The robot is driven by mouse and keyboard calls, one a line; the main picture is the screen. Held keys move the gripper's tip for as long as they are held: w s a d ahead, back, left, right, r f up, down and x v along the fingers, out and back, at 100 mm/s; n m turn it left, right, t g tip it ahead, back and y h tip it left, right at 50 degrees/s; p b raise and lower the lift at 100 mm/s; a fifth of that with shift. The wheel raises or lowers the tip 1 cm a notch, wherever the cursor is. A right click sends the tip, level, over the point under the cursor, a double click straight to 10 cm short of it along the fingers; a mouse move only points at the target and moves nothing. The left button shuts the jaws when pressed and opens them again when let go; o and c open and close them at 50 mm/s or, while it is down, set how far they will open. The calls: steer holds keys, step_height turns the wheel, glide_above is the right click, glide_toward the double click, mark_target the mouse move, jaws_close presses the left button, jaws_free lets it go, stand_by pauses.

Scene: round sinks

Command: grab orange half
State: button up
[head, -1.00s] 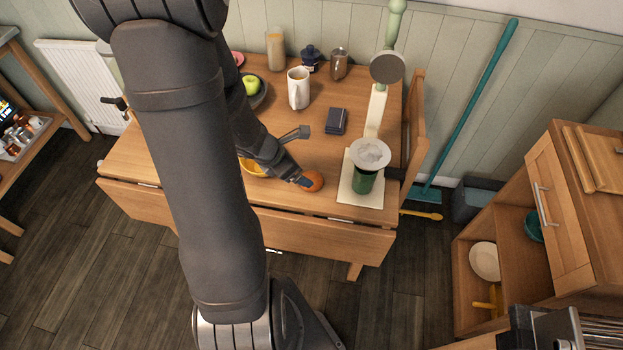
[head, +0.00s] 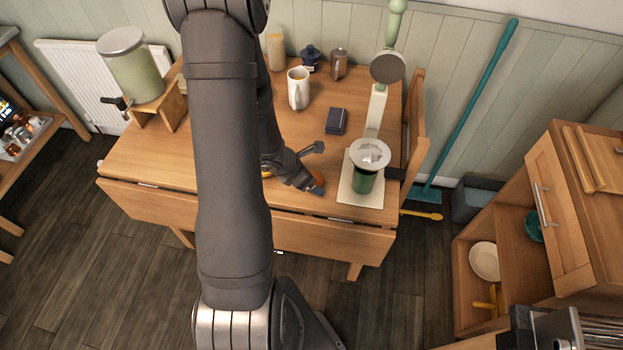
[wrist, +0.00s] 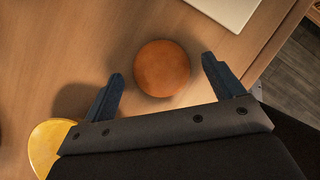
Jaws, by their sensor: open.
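The orange half (wrist: 162,68) shows in the wrist view as a round, brownish-orange shape on the wooden table. My gripper (wrist: 164,72) is open, with one blue finger on each side of the orange half. A gap shows between it and each finger; I cannot tell how high the fingertips are above the table.
A yellow bowl (wrist: 50,145) lies close to my gripper at the lower left of the wrist view.

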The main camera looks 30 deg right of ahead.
steer(key=shift+d+f, duration=0.1)
steer(key=shift+f, duration=0.05)
steer(key=c, duration=1.1)
steer(key=shift+r, duration=0.2)
